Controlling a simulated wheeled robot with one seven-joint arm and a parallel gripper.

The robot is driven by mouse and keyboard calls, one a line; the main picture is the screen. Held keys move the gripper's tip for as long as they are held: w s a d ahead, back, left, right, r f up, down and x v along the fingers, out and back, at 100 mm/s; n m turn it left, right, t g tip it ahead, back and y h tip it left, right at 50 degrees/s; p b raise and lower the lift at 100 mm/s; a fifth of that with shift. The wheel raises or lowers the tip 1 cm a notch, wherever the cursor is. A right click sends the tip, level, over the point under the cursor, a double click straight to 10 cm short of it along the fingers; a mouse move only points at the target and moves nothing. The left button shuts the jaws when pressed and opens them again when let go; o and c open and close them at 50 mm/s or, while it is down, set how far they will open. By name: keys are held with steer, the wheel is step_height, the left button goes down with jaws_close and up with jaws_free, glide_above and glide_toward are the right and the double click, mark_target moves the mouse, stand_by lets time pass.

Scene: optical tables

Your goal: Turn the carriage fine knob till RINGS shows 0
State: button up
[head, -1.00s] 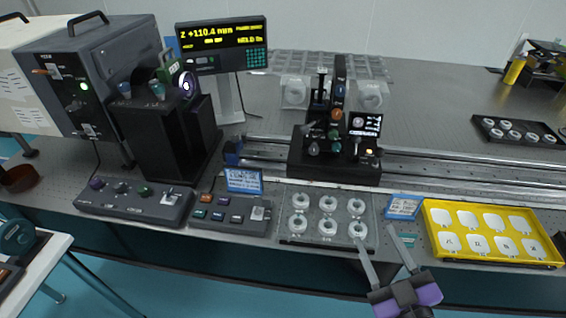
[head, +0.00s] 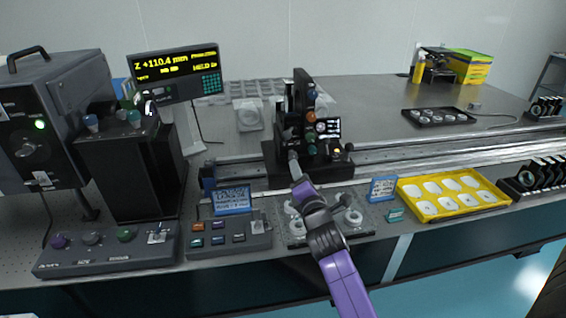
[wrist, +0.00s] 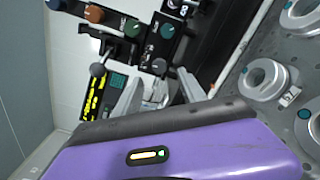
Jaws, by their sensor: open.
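The black carriage (head: 290,165) stands on the rail and bears several coloured knobs and a small lit screen (head: 328,128). The screen's text, including any RINGS value, is too small to read. My gripper (head: 294,160) reaches up to the carriage's front. In the wrist view my gripper (wrist: 158,84) has its two grey fingers apart, with a grey knob (wrist: 160,67) just beyond and between their tips. A teal-green knob (wrist: 167,31) and a grey ball-ended lever (wrist: 97,70) show nearby. I cannot tell which is the fine knob, or whether the fingers touch anything.
A display (head: 176,74) at the back left reads Z +110.4 mm. A ring tray (head: 365,226) lies below my arm, partly hidden. A yellow tray (head: 425,212) is at right, a button box (head: 255,243) at left. Rails (head: 420,150) run right from the carriage.

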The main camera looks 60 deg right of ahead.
mark_target(293, 156)
steer(key=x, duration=0.8)
steer(key=shift+p, duration=0.35)
steer(key=shift+a, duration=0.1)
steer(key=shift+c, duration=0.4)
jaws_close()
